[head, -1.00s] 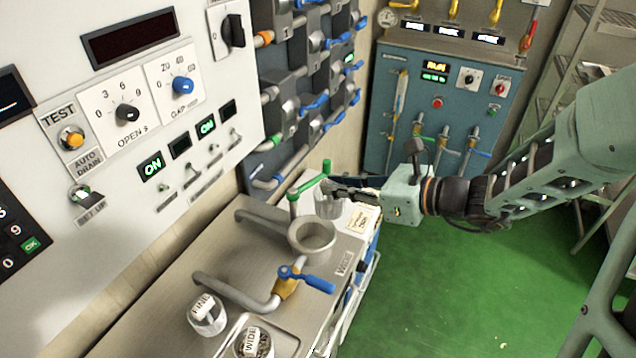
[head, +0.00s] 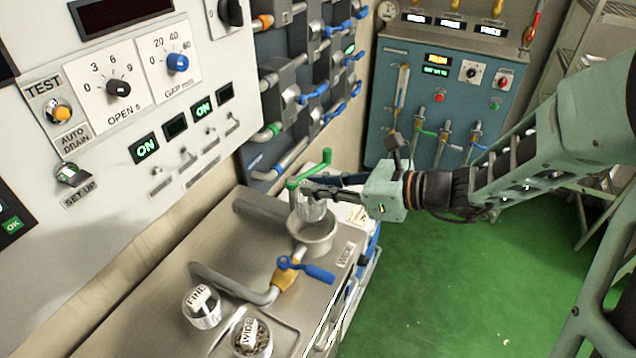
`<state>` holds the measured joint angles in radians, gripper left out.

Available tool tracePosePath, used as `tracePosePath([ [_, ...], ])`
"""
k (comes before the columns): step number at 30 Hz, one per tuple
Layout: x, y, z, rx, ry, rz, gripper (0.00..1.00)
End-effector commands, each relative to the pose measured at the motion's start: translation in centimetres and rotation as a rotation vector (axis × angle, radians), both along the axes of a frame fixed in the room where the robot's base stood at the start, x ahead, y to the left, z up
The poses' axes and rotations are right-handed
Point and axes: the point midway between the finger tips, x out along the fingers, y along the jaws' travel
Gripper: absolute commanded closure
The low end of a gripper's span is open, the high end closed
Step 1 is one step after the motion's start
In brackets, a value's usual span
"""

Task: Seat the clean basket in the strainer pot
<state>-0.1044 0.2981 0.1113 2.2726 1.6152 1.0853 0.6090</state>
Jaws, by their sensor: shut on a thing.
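My gripper (head: 326,190) is shut on a small pale mesh basket (head: 312,208). The basket hangs over the mouth of the round metal strainer pot (head: 313,242) at the right side of the steel counter. Its lower part overlaps the pot's far rim in the picture; I cannot tell whether it has entered the pot or touches it.
A green-handled valve (head: 308,171) rises close beside my gripper and the basket. A blue-handled valve (head: 305,268) with a yellow body sits in front of the pot. The control panel (head: 120,110) borders the counter (head: 165,290) at the left. Green floor is clear at the right.

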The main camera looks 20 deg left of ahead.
Motion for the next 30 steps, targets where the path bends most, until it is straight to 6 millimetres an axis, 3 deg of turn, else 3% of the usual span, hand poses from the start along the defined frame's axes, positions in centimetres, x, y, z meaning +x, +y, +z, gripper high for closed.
tracePosePath([
  [19, 0.0, 0.0, -4.9, 0.0, 0.0, 0.0, 1.0],
  [30, 0.0, 0.0, -5.7, 0.0, 0.0, 0.0, 1.0],
])
